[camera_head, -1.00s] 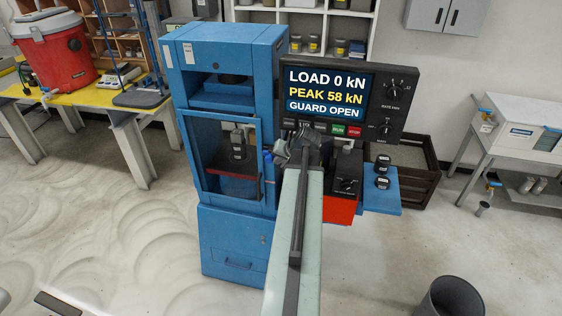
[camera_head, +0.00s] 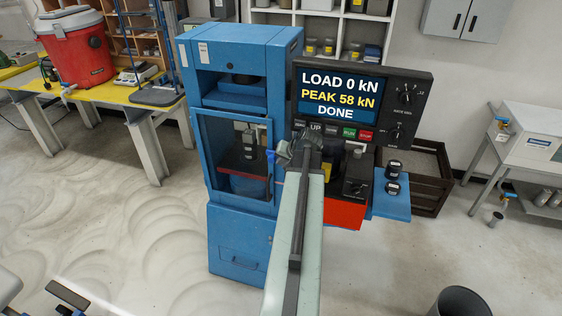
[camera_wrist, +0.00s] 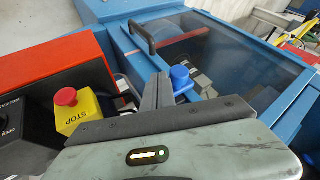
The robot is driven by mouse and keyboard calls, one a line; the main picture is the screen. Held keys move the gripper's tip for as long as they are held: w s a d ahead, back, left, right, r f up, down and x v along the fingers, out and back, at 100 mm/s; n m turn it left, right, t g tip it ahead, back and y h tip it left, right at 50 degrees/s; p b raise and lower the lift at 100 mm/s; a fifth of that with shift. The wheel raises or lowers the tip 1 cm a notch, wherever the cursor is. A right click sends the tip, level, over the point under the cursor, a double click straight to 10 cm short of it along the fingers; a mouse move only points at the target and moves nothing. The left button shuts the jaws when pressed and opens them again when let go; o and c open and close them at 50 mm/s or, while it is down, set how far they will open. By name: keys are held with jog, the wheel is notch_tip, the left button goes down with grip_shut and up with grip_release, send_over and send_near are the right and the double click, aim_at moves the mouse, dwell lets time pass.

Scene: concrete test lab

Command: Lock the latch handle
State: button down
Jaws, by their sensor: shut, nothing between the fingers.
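The blue latch handle (camera_wrist: 181,78) stands at the edge of the clear guard door (camera_wrist: 215,50) in the wrist view. It also shows as a small blue piece at the door's right edge in the head view (camera_head: 270,155). The guard door (camera_head: 233,150) lies flat across the opening of the blue press and looks closed. My gripper (camera_wrist: 158,85) is shut and empty, its fingertips just left of the latch handle in the wrist view. I cannot tell whether they touch it. In the head view my gripper (camera_head: 284,150) is right of the handle, partly hidden by my arm.
The display (camera_head: 340,95) reads LOAD 0 kN, PEAK 58 kN, DONE. A red stop button on a yellow box (camera_wrist: 68,112) sits left of my gripper, close by. A black door handle (camera_wrist: 142,38) lies farther off. Open floor (camera_head: 120,220) spreads left of the press.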

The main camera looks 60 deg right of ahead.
jog(key=s+a+r+p, duration=0.2)
jog(key=s+r+p, duration=0.5)
jog(key=s, duration=0.1)
jog(key=shift+s+r+p, duration=0.2)
jog(key=shift+s+p, duration=0.1)
jog(key=shift+s, duration=0.05)
